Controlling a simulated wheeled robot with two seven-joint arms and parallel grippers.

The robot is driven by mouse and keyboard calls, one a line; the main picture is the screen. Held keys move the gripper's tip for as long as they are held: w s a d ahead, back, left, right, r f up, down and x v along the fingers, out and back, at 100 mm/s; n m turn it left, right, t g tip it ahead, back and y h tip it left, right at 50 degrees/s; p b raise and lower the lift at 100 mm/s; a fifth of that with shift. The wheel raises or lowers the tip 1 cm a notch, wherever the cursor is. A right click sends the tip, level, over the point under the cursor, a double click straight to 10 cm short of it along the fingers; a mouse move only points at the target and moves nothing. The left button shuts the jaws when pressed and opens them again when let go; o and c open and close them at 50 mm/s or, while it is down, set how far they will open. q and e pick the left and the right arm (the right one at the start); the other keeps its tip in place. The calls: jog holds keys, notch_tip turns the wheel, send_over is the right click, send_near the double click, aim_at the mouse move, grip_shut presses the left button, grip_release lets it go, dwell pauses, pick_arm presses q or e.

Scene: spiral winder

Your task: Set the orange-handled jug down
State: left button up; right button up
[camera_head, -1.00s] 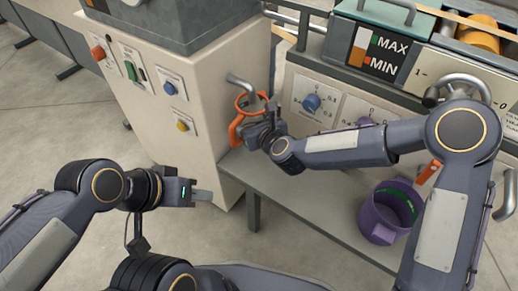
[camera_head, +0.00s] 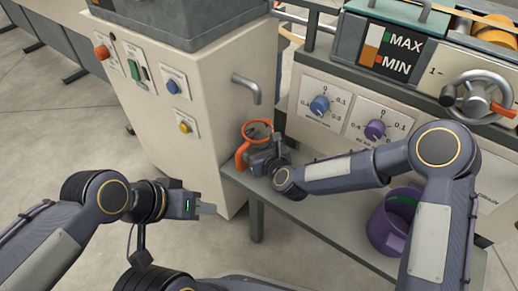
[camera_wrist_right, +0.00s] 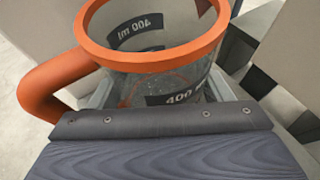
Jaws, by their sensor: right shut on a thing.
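The orange-handled jug (camera_head: 257,131) has an orange rim and handle and a clear body. It is at the left end of the grey shelf (camera_head: 318,215), below the bent spout (camera_head: 248,86). My right gripper (camera_head: 262,156) is shut on the jug. In the right wrist view the jug (camera_wrist_right: 152,48) fills the upper middle, with "400 ml" marks on its wall and its handle to the left. Its base is hidden, so I cannot tell whether it touches the shelf. My left gripper (camera_head: 206,208) is away from it, over the floor; its jaw gap is unclear.
A purple jug (camera_head: 390,222) stands on the shelf to the right, beneath my right arm. The cream cabinet (camera_head: 215,140) with buttons stands behind on the left. A panel with blue (camera_head: 320,105) and purple (camera_head: 375,130) knobs is behind the shelf.

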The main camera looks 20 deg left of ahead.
jog(key=o, duration=1.1)
jog(key=shift+f, duration=0.1)
jog(key=shift+r+p, duration=0.25)
jog(key=shift+p, duration=0.1)
jog(key=p+v, duration=0.2)
jog(key=v, duration=1)
jog(key=shift+p, duration=0.3)
